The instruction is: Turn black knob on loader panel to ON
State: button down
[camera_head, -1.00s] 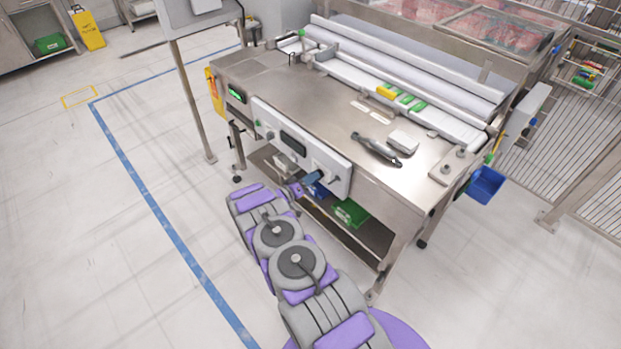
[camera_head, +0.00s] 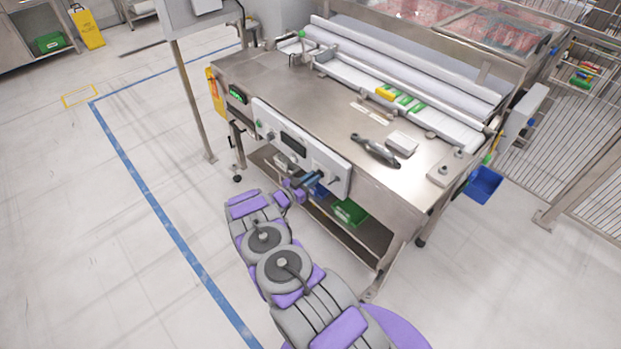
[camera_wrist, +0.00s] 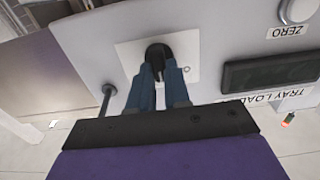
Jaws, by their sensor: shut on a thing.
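The black knob (camera_wrist: 157,54) sits on a pale square plate (camera_wrist: 126,60) on the loader panel in the wrist view, which shows the panel upside down. My gripper (camera_wrist: 162,72) has its two blue-grey fingers closed around the knob's handle. In the head view the loader panel (camera_head: 318,158) is the white front of the steel table, and my gripper (camera_head: 312,180) meets it near its right end. The knob is too small there to make out its setting. No ON marking is readable in the wrist view.
The panel also has a dark display (camera_wrist: 270,71) labelled TRAY LOAD, a ZERO button (camera_wrist: 297,10) and a dark rod (camera_wrist: 106,100) beside the plate. A green bin (camera_head: 349,212) stands on the shelf below.

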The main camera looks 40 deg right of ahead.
jog(key=m, duration=0.4)
jog(key=m+p, duration=0.1)
jog(key=m, duration=0.3)
jog(key=shift+s+d+m, duration=0.15)
jog(key=shift+m, duration=0.45)
jog(key=c, duration=1.5)
grip_release()
jog(key=o, duration=0.4)
jog(key=shift+d+f, duration=0.15)
jog(key=shift+d, duration=0.15)
jog(key=a+p, duration=0.1)
jog(key=a, duration=0.5)
jog(key=s+a, duration=0.1)
jog(key=a, duration=0.5)
jog(key=a+p, duration=0.1)
jog(key=a, duration=0.5)
jog(key=shift+s+p, duration=0.15)
jog(key=shift+p, duration=0.2)
